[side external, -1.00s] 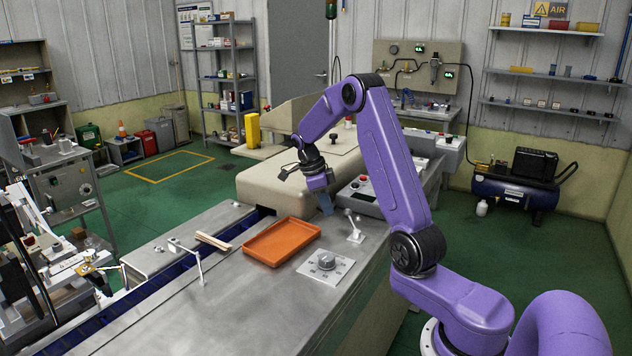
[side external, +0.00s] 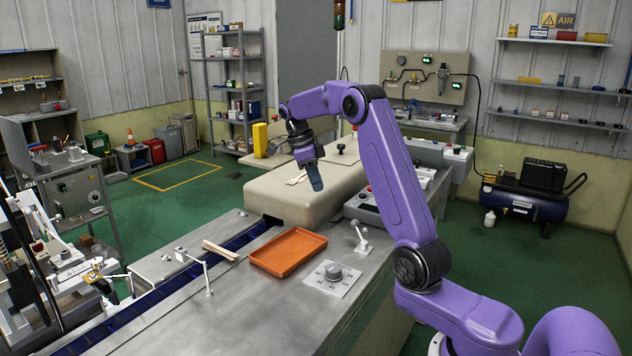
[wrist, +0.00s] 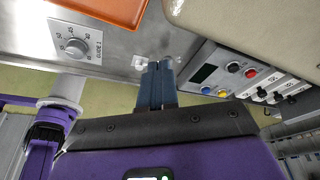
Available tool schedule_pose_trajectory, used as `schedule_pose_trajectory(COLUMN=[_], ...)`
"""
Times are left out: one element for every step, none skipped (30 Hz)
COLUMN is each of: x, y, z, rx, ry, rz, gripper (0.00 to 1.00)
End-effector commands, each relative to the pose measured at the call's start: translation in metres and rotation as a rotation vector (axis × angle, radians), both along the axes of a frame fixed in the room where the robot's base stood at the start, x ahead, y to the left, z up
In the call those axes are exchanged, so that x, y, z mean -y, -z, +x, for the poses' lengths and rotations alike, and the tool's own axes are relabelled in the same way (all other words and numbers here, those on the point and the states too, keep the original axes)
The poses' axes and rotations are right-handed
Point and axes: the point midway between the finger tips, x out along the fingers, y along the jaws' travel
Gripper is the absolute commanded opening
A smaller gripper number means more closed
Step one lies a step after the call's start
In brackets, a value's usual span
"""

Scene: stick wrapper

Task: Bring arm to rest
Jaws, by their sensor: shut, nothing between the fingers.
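My gripper (side external: 315,183) is shut and empty. It hangs in the air, pointing down, beside the beige machine housing (side external: 290,193) and above and beyond the orange tray (side external: 289,250). In the wrist view my gripper's closed fingers (wrist: 157,70) show at the centre, with nothing between them. The orange tray lies on the steel table and looks empty; its edge also shows at the top of the wrist view (wrist: 110,8).
A dial plate (side external: 332,278) and a small lever bracket (side external: 362,240) are on the steel table (side external: 225,310). A control box with buttons (wrist: 235,72) stands beside the housing. Pale sticks (side external: 220,250) lie by the blue conveyor channel. The air above the table is clear.

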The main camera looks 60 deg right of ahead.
Motion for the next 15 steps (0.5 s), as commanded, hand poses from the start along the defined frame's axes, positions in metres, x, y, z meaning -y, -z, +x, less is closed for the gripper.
schedule_pose_trajectory(x=[0.0,0.0,0.0,0.0,0.0,0.0,0.0,0.0,-0.001,-0.002,-0.004,-0.009,-0.014,-0.02,-0.029], y=[0.0,0.0,0.0,0.0,0.0,0.0,0.0,0.0,0.0,0.0,0.0,0.0,-0.001,-0.001,-0.002], z=[0.0,0.0,0.0,0.0,0.0,0.0,0.0,0.0,0.0,0.001,0.001,0.002,0.003,0.004,0.006], rx=[0.0,0.0,0.0,0.0,0.0,0.0,0.0,0.0,0.001,0.0,0.0,-0.001,-0.001,-0.003,-0.003], ry=[0.0,0.0,0.0,0.0,0.0,0.0,0.0,0.0,-0.005,-0.013,-0.027,-0.056,-0.087,-0.124,-0.187], rz=[0.0,0.0,0.0,0.0,0.0,0.0,0.0,0.0,0.001,0.002,0.005,0.011,0.018,0.024,0.037], gripper=[0.0,0.0,0.0,0.0,0.0,0.0,0.0,0.0,0.0,0.0,0.0,0.0,0.0,0.0,0.0])
